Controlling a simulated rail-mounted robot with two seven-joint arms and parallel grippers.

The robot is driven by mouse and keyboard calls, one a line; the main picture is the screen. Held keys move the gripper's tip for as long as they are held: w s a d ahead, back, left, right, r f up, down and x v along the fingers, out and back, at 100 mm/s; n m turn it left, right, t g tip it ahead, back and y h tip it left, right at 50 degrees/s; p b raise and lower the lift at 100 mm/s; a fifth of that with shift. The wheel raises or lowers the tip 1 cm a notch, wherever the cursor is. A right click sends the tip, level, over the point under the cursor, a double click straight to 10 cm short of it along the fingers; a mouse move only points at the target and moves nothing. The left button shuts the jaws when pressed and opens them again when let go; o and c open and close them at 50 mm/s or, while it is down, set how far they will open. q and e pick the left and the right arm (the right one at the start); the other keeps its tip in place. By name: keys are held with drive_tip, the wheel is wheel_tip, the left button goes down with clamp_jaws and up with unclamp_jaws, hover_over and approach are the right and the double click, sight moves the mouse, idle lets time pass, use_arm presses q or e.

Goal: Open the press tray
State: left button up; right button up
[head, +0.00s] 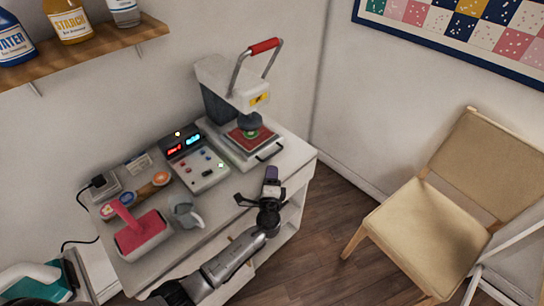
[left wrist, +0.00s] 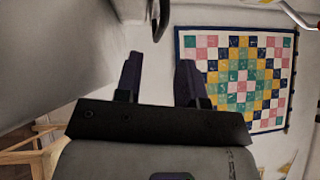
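The heat press (head: 222,92) stands at the back right of the white cabinet top, with its red-gripped lever (head: 264,46) raised. Its press tray (head: 236,150) carries a red pad under the press head and has a black handle (head: 270,154) on its front edge. My left gripper (head: 272,180) is just in front of that handle, at the cabinet's front edge. In the left wrist view, my left gripper (left wrist: 160,65) is open and empty. A dark curved bar, apparently the handle (left wrist: 161,22), lies just beyond its fingertips, with a gap. My right gripper is not in view.
A control box (head: 195,165) with lit displays stands left of the press. A grey mug (head: 184,212), a red-and-white roller-like tool (head: 140,230) and thread spools (head: 160,179) are further left. A wooden chair (head: 425,225) stands at right, with open floor before it.

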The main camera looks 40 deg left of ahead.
sight(272, 155)
use_arm(q)
drive_tip(key=b+x, duration=0.1)
drive_tip(key=x, duration=0.7)
clamp_jaws()
idle(0.3)
